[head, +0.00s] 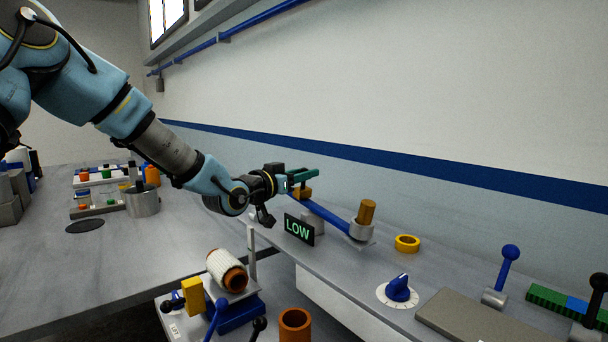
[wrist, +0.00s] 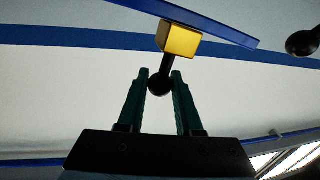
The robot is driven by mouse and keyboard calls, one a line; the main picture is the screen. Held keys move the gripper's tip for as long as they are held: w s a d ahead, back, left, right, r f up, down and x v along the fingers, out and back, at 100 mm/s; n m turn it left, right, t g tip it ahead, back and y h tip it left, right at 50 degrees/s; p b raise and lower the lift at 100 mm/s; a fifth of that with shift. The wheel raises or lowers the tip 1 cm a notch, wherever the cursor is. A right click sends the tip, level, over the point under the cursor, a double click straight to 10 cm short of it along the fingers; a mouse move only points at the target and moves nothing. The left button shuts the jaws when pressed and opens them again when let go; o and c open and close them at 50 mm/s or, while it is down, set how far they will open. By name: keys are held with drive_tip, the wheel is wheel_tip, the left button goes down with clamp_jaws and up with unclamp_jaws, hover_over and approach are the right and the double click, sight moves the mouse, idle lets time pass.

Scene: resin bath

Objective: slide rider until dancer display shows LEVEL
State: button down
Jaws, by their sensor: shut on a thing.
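The dancer display (head: 299,229) is a small black panel that reads LOW in green. A blue beam (head: 330,215) slopes down to the right behind it, with a cup and an orange-brown cylinder (head: 367,211) at its low end. The yellow rider (head: 302,193) is on the beam near its upper left end. In the wrist view the rider (wrist: 180,40) hangs on the beam (wrist: 205,22), with a short black stem and ball knob (wrist: 160,84). My gripper (wrist: 160,76) has its green fingers shut on that knob; in the head view it (head: 306,176) is right at the rider.
A yellow ring (head: 407,243), a blue dial knob (head: 398,289) and blue-topped lever (head: 510,253) are on the bench to the right. A white roll (head: 226,269) and a brown cylinder (head: 295,324) are in front. The wall is close behind the beam.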

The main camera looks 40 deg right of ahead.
drive_tip(key=w, duration=0.3)
drive_tip(key=shift+w+d+r, duration=0.1)
drive_tip(key=shift+w+r, duration=0.25)
drive_tip(key=shift+w, duration=0.05)
drive_tip(key=c, duration=0.6)
unclamp_jaws()
drive_tip(key=a+b, duration=0.1)
drive_tip(key=a, duration=0.2)
drive_tip(key=s+a+b, duration=0.1)
drive_tip(key=a, duration=0.6)
drive_tip(key=shift+s+a+b, duration=0.3)
drive_tip(key=shift+a+b, duration=0.05)
drive_tip(key=shift+b, duration=0.05)
